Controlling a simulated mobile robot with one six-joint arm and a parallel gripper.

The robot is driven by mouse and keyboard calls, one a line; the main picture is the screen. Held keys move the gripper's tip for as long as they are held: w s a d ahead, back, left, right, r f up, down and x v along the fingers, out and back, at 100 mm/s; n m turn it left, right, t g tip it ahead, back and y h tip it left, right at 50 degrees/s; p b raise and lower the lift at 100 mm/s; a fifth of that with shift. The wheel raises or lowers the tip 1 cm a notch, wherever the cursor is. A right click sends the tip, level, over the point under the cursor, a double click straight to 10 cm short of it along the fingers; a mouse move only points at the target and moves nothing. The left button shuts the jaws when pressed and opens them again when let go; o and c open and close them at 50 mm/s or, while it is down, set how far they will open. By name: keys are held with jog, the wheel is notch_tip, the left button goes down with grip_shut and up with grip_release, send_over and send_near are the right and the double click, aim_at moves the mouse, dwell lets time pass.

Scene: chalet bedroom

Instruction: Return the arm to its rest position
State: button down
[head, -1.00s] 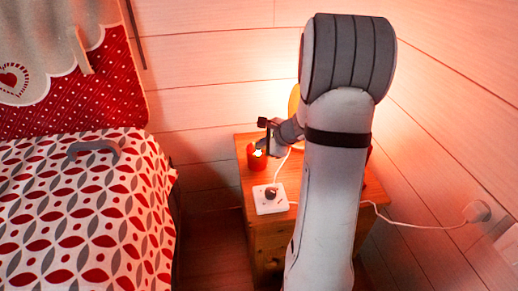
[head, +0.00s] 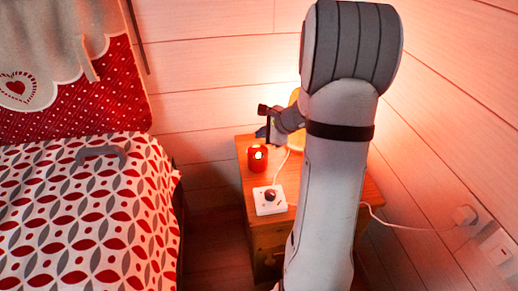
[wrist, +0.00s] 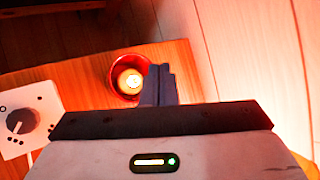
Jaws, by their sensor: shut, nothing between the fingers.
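My gripper (head: 262,131) is above the bedside table, over the far side of a red candle holder (head: 257,158). In the wrist view my gripper's dark fingers (wrist: 159,72) are closed together and hold nothing. They overlap the right edge of the red candle holder (wrist: 113,78) in that picture, with a pale candle inside it. My arm is raised and bent, and its grey links cover much of the table and part of the lamp in the head view.
The wooden bedside table (head: 246,180) carries a white box with a dark knob (head: 270,200) and a partly hidden glowing lamp (head: 295,97). A white cable (head: 410,226) runs to a wall plug. A bed (head: 80,220) with a grey handle-like object (head: 101,152) stands left.

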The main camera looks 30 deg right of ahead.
dwell(0.3)
jog(key=s+a+r+n+g+y+p, duration=0.1)
jog(key=s+a+r+n+p, duration=0.1)
jog(key=a+r+n+p, duration=0.25)
jog(key=s+a+r+n+g+p, duration=0.1)
jog(key=s+a+r+p, duration=0.2)
jog(key=a+r, duration=0.3)
jog(key=s+a+r+n+g+h+p, duration=0.2)
jog(key=s+a+r+n+p, duration=0.1)
jog(key=s+r+n+p, duration=0.5)
jog(key=s+a+r+n+g+h+p, duration=0.1)
jog(key=s+a+r+n+h+p, duration=0.1)
jog(key=s+r+n+p, duration=0.5)
jog(key=s+a+r+n, duration=0.1)
jog(key=s+r, duration=0.4)
jog(key=shift+r+g+h+p, duration=0.35)
jog(key=shift+g+h+p, duration=0.05)
